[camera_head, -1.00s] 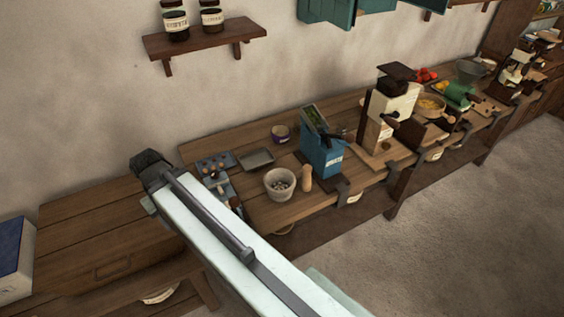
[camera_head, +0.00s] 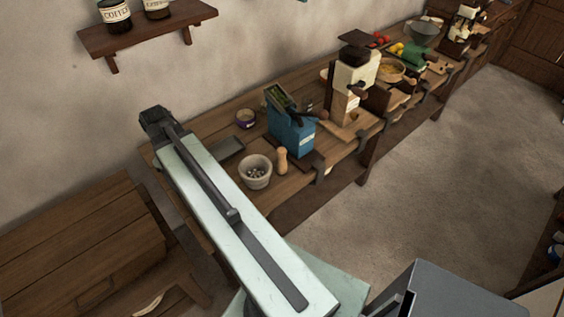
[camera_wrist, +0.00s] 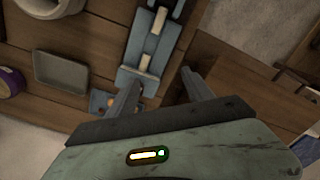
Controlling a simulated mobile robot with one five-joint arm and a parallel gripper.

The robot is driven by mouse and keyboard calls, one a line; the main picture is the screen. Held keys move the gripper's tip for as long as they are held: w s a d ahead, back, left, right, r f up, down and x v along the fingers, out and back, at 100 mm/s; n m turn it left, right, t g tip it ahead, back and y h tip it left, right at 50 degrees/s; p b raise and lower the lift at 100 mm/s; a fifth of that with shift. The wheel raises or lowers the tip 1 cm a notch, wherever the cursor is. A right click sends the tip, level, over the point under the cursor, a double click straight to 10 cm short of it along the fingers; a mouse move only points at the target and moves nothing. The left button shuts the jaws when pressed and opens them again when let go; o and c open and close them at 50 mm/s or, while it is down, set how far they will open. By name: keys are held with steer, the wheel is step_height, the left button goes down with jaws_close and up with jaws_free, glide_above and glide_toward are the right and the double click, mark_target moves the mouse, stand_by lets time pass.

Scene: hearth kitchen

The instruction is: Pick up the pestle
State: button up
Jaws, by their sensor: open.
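The pestle (camera_head: 282,160) is a small light wooden piece with a rounded top. It stands upright on the wooden bench, just right of the pale mortar (camera_head: 256,172), with a small gap or touching; I cannot tell which. The mortar holds small dark and light bits, and its edge shows at the top left of the wrist view (camera_wrist: 48,6). The pestle is not seen in the wrist view. My gripper (camera_wrist: 161,73) is open and empty, over a blue-grey device (camera_wrist: 150,40) on the bench. In the head view my arm hides the gripper.
A blue box-like mill (camera_head: 290,132) stands close right of the pestle. A white-bodied grinder (camera_head: 352,80) is further right. Open floor (camera_head: 420,180) lies in front of the bench.

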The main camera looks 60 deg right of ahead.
steer(key=s+d+n, duration=0.1)
steer(key=s+d, duration=0.3)
steer(key=d, duration=0.4)
steer(key=s+d+n, duration=0.2)
steer(key=s+d, duration=0.2)
steer(key=d, duration=0.5)
steer(key=n, duration=0.3)
glide_above(283, 156)
steer(key=d, duration=0.2)
steer(key=shift+w+a+f, duration=0.1)
steer(key=shift+a+f, duration=0.1)
steer(key=shift+f, duration=0.1)
step_height(283, 156, down, 3)
steer(key=b, duration=0.3)
steer(key=f+b, duration=0.1)
steer(key=b, duration=0.1)
steer(key=f+b, duration=0.1)
steer(key=f, duration=0.1)
steer(key=w+f+b, duration=0.1)
steer(key=f+b, duration=0.1)
steer(key=shift+b, duration=0.3)
steer(key=shift+r, duration=0.1)
jaws_close()
